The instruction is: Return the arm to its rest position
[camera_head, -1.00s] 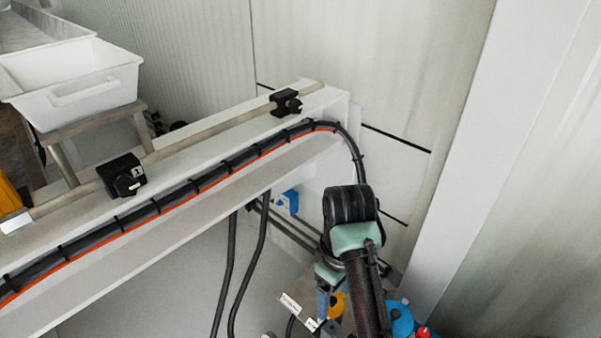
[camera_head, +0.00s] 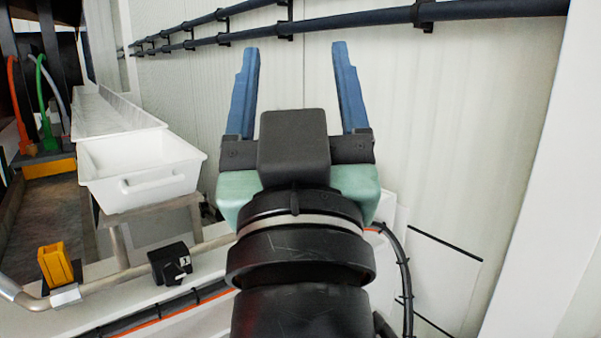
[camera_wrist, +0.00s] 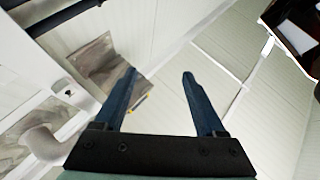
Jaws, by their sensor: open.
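My gripper (camera_head: 297,92) stands upright in the middle of the head view, its two blue fingers spread wide and pointing up. Nothing is between the fingers. The black wrist and the teal part of my arm are below it, and the wall panels are behind it. In the wrist view my gripper (camera_wrist: 160,100) also shows open and empty, with both blue fingers apart. The rest of my arm is mostly out of view.
A white bin (camera_head: 140,190) stands on a metal frame left of my gripper. A metal rail with a black clamp (camera_head: 171,264) and a yellow block (camera_head: 56,266) runs low on the left. Dark pipes (camera_head: 400,18) cross the wall above the fingers.

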